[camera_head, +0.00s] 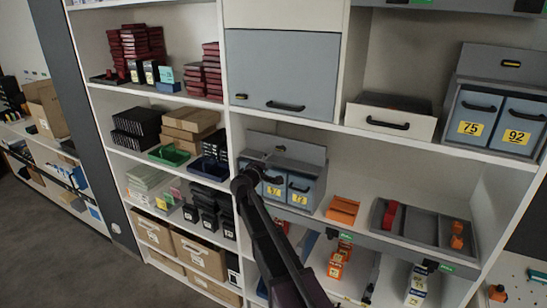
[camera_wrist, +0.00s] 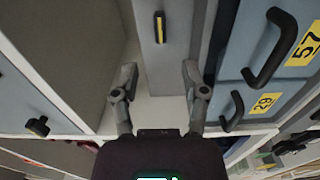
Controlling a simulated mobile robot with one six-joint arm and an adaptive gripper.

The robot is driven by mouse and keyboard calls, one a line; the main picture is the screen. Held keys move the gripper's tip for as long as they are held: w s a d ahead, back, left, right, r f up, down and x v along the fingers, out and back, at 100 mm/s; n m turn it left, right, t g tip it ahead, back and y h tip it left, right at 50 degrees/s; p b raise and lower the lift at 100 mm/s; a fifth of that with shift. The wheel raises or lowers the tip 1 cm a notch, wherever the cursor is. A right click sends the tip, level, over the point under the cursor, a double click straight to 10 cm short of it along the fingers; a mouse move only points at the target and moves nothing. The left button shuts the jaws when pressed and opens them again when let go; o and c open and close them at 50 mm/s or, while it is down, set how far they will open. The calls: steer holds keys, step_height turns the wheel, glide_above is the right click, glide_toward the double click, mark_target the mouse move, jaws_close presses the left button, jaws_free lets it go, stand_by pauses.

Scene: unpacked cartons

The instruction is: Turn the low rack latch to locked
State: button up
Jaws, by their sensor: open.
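The low rack (camera_head: 315,155) is a grey drawer unit on the middle shelf, with blue-grey drawers marked 57 and 72. In the wrist view its grey panel (camera_wrist: 172,65) carries a small black latch with a yellow stripe (camera_wrist: 159,27). The stripe runs up and down in that picture. My gripper (camera_wrist: 159,72) is open and empty, its two fingers spread below the latch in the wrist view and apart from it. In the head view my gripper (camera_head: 262,172) is in front of the left part of the rack and hides a drawer there.
Black drawer handles (camera_wrist: 271,48) stick out right of my fingers in the wrist view. A blue-grey cupboard door (camera_head: 275,65) with a knob is above. A similar high rack (camera_head: 487,62) stands upper right. An orange tray (camera_head: 342,209) and grey tray (camera_head: 425,222) are to the right.

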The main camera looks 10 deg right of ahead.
steer(key=shift+v, duration=0.95)
steer(key=s+d+f+m+g+y+b, duration=0.1)
steer(key=s+d+f+m+g+b, duration=0.35)
steer(key=s+f, duration=0.5)
steer(key=s+d+f+m+g+y+b, duration=0.25)
steer(key=s+d+f+g, duration=0.3)
steer(key=s+f, duration=0.35)
steer(key=s+a+f+m+g+y+b, duration=0.1)
steer(key=s+a+f+g+y+b, duration=0.1)
steer(key=s+f, duration=0.4)
steer(key=s+a+f+m+g+y+b, duration=0.2)
steer(key=s+f+y, duration=0.3)
steer(key=s, duration=0.6)
steer(key=shift+a+f+m+g+b, duration=0.3)
steer(key=shift+f+b, duration=0.5)
steer(key=shift+f, duration=0.05)
